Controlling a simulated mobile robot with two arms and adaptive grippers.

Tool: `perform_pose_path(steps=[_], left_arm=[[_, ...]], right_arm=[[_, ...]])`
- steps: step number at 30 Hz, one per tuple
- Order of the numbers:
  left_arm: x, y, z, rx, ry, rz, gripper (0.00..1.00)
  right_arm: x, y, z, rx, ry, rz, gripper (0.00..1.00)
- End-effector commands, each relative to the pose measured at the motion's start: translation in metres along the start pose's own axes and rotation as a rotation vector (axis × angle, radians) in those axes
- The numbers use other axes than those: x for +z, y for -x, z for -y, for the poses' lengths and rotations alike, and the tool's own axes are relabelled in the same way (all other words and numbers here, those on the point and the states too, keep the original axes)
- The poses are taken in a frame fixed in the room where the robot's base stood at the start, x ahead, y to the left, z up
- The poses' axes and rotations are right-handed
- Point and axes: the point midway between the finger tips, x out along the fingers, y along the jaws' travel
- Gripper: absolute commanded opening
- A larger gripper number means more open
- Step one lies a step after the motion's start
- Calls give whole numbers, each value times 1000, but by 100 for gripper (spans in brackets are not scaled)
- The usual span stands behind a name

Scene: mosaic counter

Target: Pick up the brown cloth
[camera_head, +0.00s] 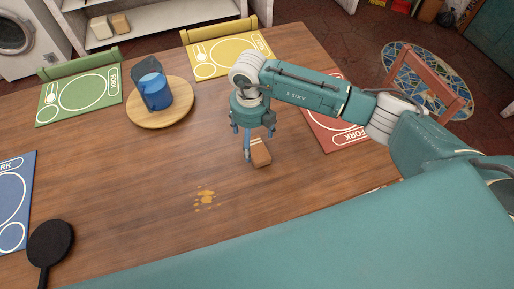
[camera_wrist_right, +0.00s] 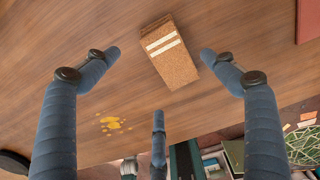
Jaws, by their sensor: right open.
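The brown cloth (camera_head: 260,152) is a small folded block with white stripes, lying on the wooden table. In the right wrist view the cloth (camera_wrist_right: 170,52) lies ahead of the fingers, tilted, with two white stripes across it. My right gripper (camera_head: 252,148) points down right over and beside the cloth in the head view. Its blue fingers (camera_wrist_right: 160,65) are spread apart with the cloth between and beyond their tips, and nothing is held. I cannot tell whether a finger touches the cloth. My left gripper is not in view.
A yellow-orange spill (camera_head: 205,198) is on the table (camera_head: 130,190) near the cloth. A blue pitcher (camera_head: 155,92) stands on a round wooden board (camera_head: 165,117). A black pan-like object (camera_head: 50,243) lies at the lower left. Colored placemats line the edges. The table around the cloth is mostly clear.

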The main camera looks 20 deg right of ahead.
Motion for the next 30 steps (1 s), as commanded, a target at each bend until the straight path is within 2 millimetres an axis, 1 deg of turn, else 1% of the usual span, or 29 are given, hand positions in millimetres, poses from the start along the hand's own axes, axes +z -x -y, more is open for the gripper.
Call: perform_pose_path(steps=[2, 7, 9, 12, 19, 20, 21, 23, 24, 27, 30], left_arm=[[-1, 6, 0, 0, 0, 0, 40], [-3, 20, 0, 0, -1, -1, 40], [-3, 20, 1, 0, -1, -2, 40], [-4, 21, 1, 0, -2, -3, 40], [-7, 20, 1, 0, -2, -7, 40], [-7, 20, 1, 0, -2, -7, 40], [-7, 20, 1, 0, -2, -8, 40], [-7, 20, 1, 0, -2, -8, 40], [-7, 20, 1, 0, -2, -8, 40], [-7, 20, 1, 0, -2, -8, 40], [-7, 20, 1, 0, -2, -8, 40]], right_arm=[[-1, -5, 2, -1, -1, -3, 84], [-1, -30, 8, -1, -1, -5, 84], [0, -41, 7, 1, -1, -3, 84], [0, -50, 7, 0, 1, -2, 84], [1, -52, 7, 1, 2, 0, 84], [1, -52, 7, 1, 2, 0, 82], [1, -52, 7, 1, 2, 0, 74], [1, -52, 7, 1, 1, 0, 62], [1, -52, 7, 1, 1, 0, 55], [1, -52, 7, 1, 1, 0, 36], [1, -52, 7, 1, 1, 0, 36]])
